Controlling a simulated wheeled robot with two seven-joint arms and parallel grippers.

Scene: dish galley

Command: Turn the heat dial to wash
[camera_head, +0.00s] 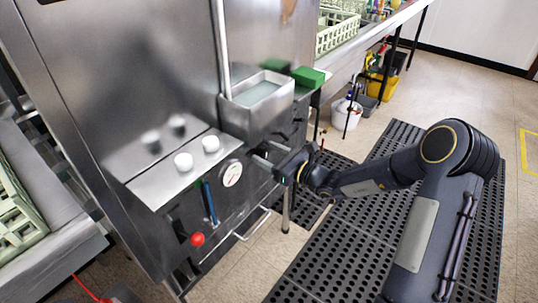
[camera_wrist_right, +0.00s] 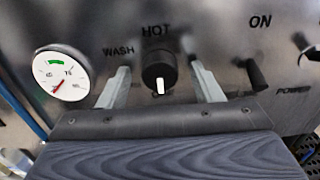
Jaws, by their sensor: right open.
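The heat dial (camera_wrist_right: 158,68) is a round black knob with a white mark on its lower side, on the steel front panel. "HOT" is printed above it and "WASH" to its upper left. My right gripper (camera_wrist_right: 161,84) is open, with one finger on each side of the dial; whether they touch it I cannot tell. In the head view my right gripper (camera_head: 264,153) reaches the machine's front from the right, below a steel tray, and the dial cannot be made out there. My left gripper is not in view.
A round gauge (camera_wrist_right: 61,74) is left of the dial; a black switch (camera_wrist_right: 256,75) under "ON" is to its right. In the head view, a ledge (camera_head: 160,188) with white knobs, a red knob (camera_head: 197,239) and a steel tray (camera_head: 240,118) are near my gripper.

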